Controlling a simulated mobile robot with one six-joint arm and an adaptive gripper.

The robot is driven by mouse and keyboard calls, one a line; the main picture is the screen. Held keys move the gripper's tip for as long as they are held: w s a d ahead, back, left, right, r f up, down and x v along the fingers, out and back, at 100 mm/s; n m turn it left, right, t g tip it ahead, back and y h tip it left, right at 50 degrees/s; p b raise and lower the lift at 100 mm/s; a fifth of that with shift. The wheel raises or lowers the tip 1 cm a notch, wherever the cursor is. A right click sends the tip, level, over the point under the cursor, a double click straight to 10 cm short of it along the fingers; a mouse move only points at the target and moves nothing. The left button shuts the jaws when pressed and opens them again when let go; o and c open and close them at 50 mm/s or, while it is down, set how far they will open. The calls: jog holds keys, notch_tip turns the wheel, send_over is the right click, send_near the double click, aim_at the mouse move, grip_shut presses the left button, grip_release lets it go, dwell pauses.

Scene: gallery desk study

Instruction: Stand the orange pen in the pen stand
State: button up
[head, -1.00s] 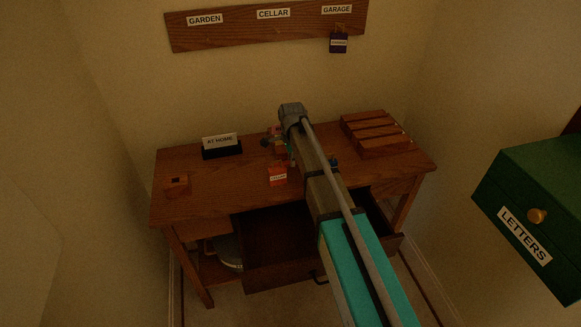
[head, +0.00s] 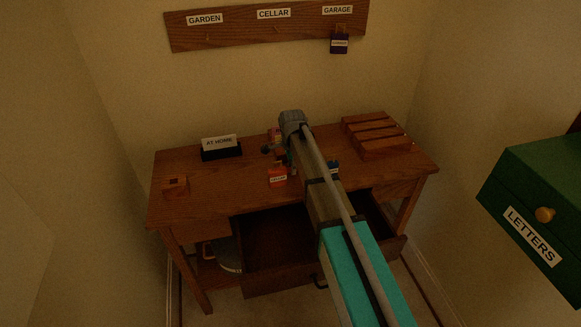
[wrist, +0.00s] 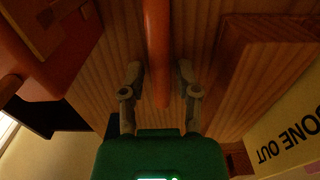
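The orange pen (wrist: 157,50) runs down the middle of the wrist view from the top edge, its near end between the two fingers of my gripper (wrist: 158,90). The fingers are apart, with a gap on each side of the pen. Wood grain shows behind it. In the head view my arm hides the pen, and the fingers are not clear. A small wooden block with a dark hole (head: 176,185), which looks like the pen stand, sits at the left of the desk.
The desk (head: 215,185) also bears an AT HOME sign (head: 220,145), a red CELLAR tag (head: 278,178) and a slotted wooden rack (head: 376,135). A drawer (head: 270,245) hangs open in front. A GONE OUT card (wrist: 290,135) is at the wrist view's right. The desk's left part is mostly clear.

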jog(key=shift+o, duration=0.2)
jog(key=shift+r, duration=0.2)
notch_tip(320, 180, up, 12)
jog(key=p, duration=1.2)
jog(key=shift+f, duration=0.1)
dwell(0.9)
jog(key=s+d+n, duration=0.7)
jog(key=s+d, duration=0.2)
jog(key=s, duration=0.3)
jog(key=s+d+n, duration=0.7)
jog(key=s+d, duration=0.2)
jog(key=s, duration=0.3)
jog(key=shift+s+d+n, duration=0.15)
jog(key=shift+s+n, duration=0.05)
jog(key=shift+n, duration=0.2)
